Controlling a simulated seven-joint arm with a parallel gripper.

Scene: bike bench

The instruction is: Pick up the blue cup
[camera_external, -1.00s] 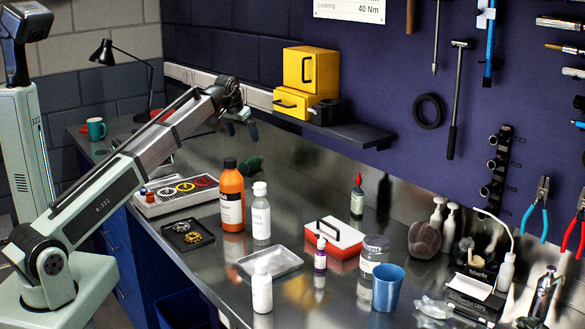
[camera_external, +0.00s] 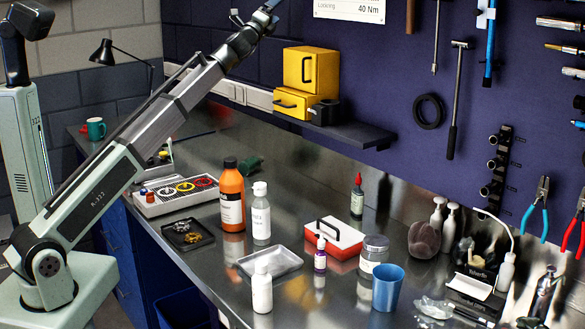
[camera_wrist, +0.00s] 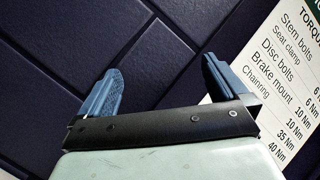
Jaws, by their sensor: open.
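The blue cup (camera_external: 387,288) stands upright on the metal bench at the front right in the external view. My gripper (camera_wrist: 158,85) is open and empty in the wrist view, with its two blue fingers apart, facing the dark wall and a torque chart. In the external view my gripper (camera_external: 268,8) is raised high at the top edge, far up and to the left of the cup, and partly cut off. The cup is not in the wrist view.
Near the cup stand a grey-lidded jar (camera_external: 374,254), a red and white box (camera_external: 334,238), a small purple bottle (camera_external: 320,256) and a white bottle (camera_external: 262,289). An orange bottle (camera_external: 232,196) is farther left. A shelf (camera_external: 350,134) with yellow cabinets juts from the wall.

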